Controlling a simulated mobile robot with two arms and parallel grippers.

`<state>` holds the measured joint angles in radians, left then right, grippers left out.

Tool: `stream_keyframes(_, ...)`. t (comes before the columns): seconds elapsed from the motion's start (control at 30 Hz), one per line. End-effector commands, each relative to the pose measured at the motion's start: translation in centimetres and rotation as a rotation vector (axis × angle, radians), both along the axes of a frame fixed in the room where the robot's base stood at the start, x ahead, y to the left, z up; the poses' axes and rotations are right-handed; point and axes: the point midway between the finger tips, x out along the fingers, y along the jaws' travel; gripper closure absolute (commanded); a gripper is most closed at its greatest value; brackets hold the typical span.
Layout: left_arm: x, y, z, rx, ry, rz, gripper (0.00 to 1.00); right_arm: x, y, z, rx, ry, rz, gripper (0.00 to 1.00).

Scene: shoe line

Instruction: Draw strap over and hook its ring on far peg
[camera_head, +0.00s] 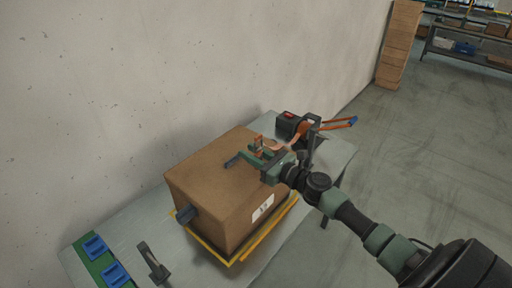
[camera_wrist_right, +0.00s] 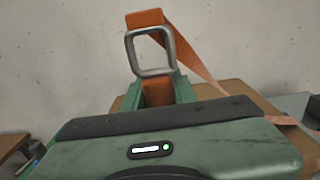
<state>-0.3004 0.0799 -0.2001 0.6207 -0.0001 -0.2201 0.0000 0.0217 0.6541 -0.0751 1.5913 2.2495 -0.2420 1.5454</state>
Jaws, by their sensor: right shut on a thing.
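A brown box (camera_head: 210,185) sits on a yellow-edged base (camera_head: 190,232) on the table. My right gripper (camera_head: 247,158) is over the box's top, towards its back right, shut on the orange strap (camera_head: 272,148). In the right wrist view the strap (camera_wrist_right: 190,55) passes through a grey, squarish metal ring (camera_wrist_right: 133,54), which stands up beyond the gripper. The strap runs back right towards a dark device (camera_head: 290,124). My left gripper is not in view.
A dark upright piece (camera_head: 153,262) stands at the table's front left, beside a green board with blue parts (camera_head: 95,246). The wall runs close behind the table (camera_head: 130,220).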

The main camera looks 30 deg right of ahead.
Motion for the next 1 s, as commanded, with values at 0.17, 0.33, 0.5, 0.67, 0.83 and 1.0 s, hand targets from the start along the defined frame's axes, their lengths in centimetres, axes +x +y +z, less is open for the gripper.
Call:
stream_keyframes(0.17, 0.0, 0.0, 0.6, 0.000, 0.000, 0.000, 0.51, -0.4, 1.5, 0.1, 0.000, -0.001, 0.002, 1.00)
stream_keyframes(0.33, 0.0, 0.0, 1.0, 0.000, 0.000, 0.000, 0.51, -0.9, 2.7, 0.1, 0.001, 0.000, 0.001, 1.00)
stream_keyframes(0.5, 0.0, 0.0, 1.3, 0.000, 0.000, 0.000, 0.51, -1.3, 4.1, 0.1, 0.001, -0.001, 0.002, 1.00)
stream_keyframes(0.67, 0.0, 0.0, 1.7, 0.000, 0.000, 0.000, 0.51, -1.7, 5.3, 0.2, 0.001, -0.001, 0.002, 1.00)
stream_keyframes(0.83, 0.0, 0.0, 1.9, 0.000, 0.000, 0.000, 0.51, -2.1, 6.5, 0.1, 0.001, -0.001, 0.001, 1.00)
stream_keyframes(1.0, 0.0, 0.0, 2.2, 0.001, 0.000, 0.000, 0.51, -2.5, 7.8, 0.1, 0.001, 0.000, 0.001, 1.00)
